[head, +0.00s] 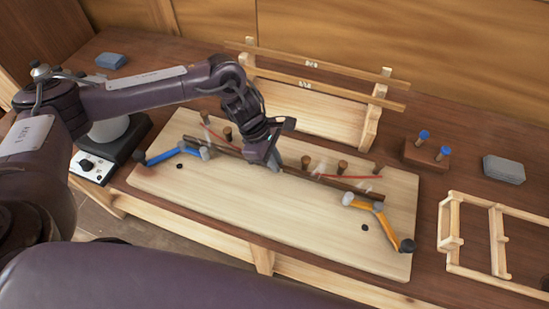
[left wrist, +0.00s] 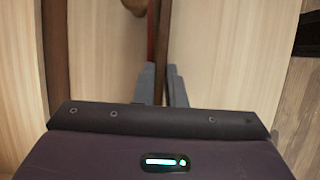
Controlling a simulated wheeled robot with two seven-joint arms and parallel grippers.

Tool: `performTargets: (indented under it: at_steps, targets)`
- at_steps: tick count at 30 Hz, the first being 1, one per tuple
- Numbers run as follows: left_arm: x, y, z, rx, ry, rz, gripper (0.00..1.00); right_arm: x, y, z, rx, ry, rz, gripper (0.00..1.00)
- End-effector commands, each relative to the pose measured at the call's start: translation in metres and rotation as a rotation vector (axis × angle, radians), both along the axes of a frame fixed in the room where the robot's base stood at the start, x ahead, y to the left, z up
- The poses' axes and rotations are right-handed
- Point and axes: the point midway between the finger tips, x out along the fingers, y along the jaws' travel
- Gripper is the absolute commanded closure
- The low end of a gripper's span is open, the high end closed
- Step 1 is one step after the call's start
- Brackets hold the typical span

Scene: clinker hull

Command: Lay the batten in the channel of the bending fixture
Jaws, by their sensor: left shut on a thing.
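The batten (head: 323,180) is a long, thin dark-brown strip stretching across the bending fixture (head: 235,195), a pale board with wooden pegs, a red curved line, a blue lever and an orange lever. My left gripper (head: 276,169) is shut on the batten near its middle. The left wrist view shows the batten (left wrist: 159,72) between the two fingers (left wrist: 161,88). The batten runs along the near side of the pegs, its ends near the two levers. I cannot tell whether it touches the board or sits in the channel. My right gripper is out of view.
Behind the fixture stands a wooden rack (head: 368,125) with two strips. To the right are a block with blue-topped pegs (head: 424,152), a grey box (head: 503,169) and a wooden frame (head: 497,240). The blue lever (head: 172,153) and orange lever (head: 385,222) flank the batten. The board's front is clear.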

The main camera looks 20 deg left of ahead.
Motion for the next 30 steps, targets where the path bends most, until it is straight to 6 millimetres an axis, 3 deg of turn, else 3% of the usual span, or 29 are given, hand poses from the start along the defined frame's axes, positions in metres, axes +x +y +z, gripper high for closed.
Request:
performTargets:
  at_steps: [6,7,11,24,30]
  targets:
    - [0.0,0.0,-0.004,0.0,0.0,0.0,1.0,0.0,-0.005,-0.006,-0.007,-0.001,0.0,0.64]
    - [0.0,0.0,-0.003,0.0,0.0,0.0,0.86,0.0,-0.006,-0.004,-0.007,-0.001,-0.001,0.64]
    - [0.0,0.0,-0.003,0.0,0.0,0.0,0.69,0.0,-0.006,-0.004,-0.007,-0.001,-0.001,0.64]
    - [0.001,0.003,0.006,0.0,-0.003,0.001,0.68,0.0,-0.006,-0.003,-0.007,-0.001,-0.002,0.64]
    - [0.002,0.019,0.042,-0.001,-0.005,0.001,0.68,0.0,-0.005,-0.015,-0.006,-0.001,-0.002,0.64]
